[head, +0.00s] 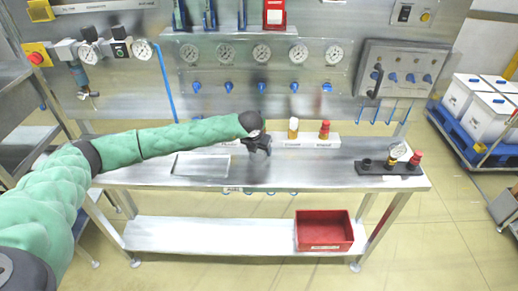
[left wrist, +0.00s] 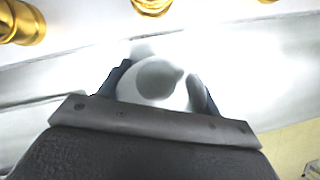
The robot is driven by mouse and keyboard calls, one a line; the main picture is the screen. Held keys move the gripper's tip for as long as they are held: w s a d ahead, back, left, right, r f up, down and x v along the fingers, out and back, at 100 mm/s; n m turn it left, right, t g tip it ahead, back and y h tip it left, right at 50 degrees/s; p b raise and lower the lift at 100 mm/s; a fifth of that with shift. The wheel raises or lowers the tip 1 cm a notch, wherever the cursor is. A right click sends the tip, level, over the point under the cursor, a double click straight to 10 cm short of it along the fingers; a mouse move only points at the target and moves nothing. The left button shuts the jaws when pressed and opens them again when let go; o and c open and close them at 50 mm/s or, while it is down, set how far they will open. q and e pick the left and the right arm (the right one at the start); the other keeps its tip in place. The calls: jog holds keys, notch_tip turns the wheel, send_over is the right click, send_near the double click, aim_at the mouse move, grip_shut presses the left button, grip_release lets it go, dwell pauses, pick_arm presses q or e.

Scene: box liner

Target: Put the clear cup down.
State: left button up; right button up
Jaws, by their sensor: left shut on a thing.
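My left gripper (head: 258,147) reaches out over the steel workbench (head: 330,178), in front of the white labelled rack (head: 318,142). In the left wrist view my left gripper (left wrist: 158,82) has its dark fingers on both sides of a pale, round, see-through cup (left wrist: 155,95), and is shut on it. In the head view the cup cannot be made out behind the gripper. I cannot tell whether its base touches the bench. My right gripper is not in view.
An amber white-capped bottle (head: 293,128) and a red-topped one (head: 324,130) stand on the rack. A pale flat sheet or tray (head: 201,166) lies left of the gripper. A black holder (head: 375,169) with a gauge stands right. A red bin (head: 324,231) sits below.

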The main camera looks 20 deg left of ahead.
pick_arm(q)
jog(key=shift+f, duration=0.1)
jog(key=o, duration=0.9)
jog(key=shift+o, duration=0.2)
